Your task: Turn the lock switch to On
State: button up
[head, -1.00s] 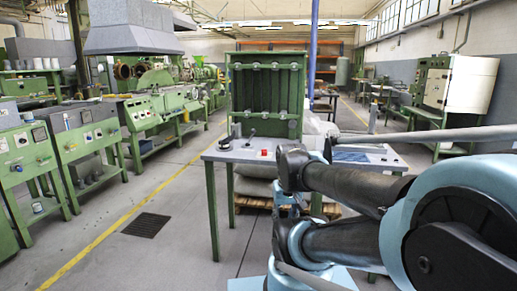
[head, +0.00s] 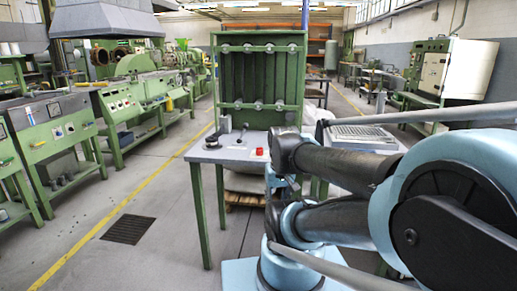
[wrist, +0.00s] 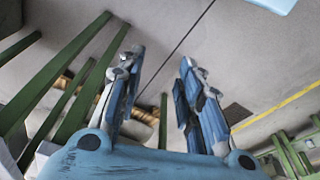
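The table (head: 205,155) with a grey top and green legs stands ahead in the head view. Small items sit on its left part: a dark piece with an upright lever (head: 242,131), a small red block (head: 260,152), a grey cylinder (head: 225,124) and a dark low piece (head: 212,144). Which one is the lock switch, and its setting, is too small to tell. My gripper (wrist: 160,62) is open and empty in the wrist view, with its fingers apart over bare floor. In the head view my folded arm covers the table's middle, and my gripper cannot be made out.
A green rack (head: 262,80) stands behind the table. A keyboard-like grey panel (head: 362,133) lies on its right side. Green machines (head: 55,130) line the left. A floor grate (head: 128,229) and open floor lie between. Green bars (wrist: 75,105) show left in the wrist view.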

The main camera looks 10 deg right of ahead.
jog(key=shift+o, duration=1.6)
jog(key=shift+s+r, duration=0.25)
notch_tip(320, 180, up, 23)
jog(key=m+g, duration=0.3)
jog(key=m, duration=0.6)
send_over(260, 151)
jog(key=w, duration=0.2)
notch_tip(260, 151, down, 18)
jog(key=shift+s+r, duration=0.1)
jog(key=shift+r, duration=0.1)
jog(key=shift+c, duration=0.4)
jog(key=c, duration=1)
